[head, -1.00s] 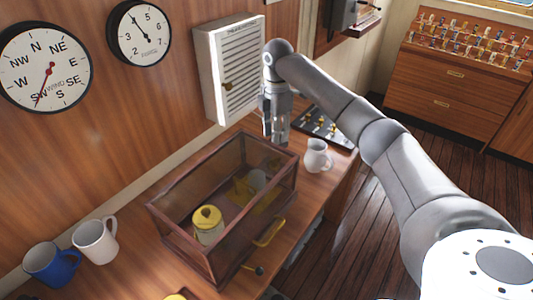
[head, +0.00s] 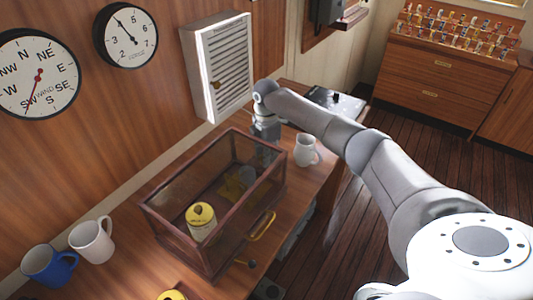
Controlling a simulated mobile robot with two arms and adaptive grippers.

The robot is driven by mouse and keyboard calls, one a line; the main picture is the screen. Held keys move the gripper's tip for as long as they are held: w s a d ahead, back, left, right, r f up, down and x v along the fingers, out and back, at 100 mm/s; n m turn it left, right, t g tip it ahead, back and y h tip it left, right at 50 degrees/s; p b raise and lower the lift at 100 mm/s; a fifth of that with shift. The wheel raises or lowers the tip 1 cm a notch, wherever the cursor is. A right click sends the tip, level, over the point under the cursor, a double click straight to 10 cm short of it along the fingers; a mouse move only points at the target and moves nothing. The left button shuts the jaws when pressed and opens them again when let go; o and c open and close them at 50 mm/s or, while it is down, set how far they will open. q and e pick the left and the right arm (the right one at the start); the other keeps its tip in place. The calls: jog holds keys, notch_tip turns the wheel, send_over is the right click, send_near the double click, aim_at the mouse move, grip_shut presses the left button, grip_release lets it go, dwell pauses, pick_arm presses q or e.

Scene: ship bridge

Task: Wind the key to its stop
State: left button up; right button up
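A wooden case with glass panes (head: 160,222) stands on the counter. A small brass fitting with a dark knob (head: 247,264) is at its front lower edge; I cannot tell whether it is a key. Inside the case are a yellow-topped jar (head: 201,222) and a blurred brass piece (head: 236,184). No key shows clearly. My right gripper (head: 268,150) points down at the far right end of the case, beside a white mug. Its fingertips are partly hidden by the case, so its opening is unclear. My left gripper is out of view.
A white mug (head: 306,150) stands right of my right gripper. A dark panel (head: 335,100) lies behind it. A white louvred box (head: 218,65) hangs on the wall above. Blue (head: 48,266) and white (head: 92,241) mugs stand at the left. A brass handle (head: 262,226) projects from the case.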

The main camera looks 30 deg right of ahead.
grip_shut()
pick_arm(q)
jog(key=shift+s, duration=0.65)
pick_arm(e)
jog(key=shift+r, duration=0.1)
jog(key=m+p, duration=0.2)
jog(key=p, duration=0.1)
jog(key=shift+r+m, duration=0.2)
jog(key=shift+m, duration=0.1)
jog(key=m+p, duration=0.3)
jog(key=shift+s+a+m, duration=0.1)
jog(key=shift+s+m, duration=0.05)
jog(key=shift+m, duration=0.15)
jog(key=m+p, duration=0.3)
jog(key=m, duration=0.1)
jog(key=shift+a, duration=0.1)
pick_arm(q)
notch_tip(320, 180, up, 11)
jog(key=p, duration=0.1)
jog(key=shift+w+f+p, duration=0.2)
jog(key=shift+p, duration=0.2)
pick_arm(e)
jog(key=shift+s+f+m, duration=0.1)
jog(key=shift+f+m, duration=0.05)
jog(key=shift+m, duration=1.55)
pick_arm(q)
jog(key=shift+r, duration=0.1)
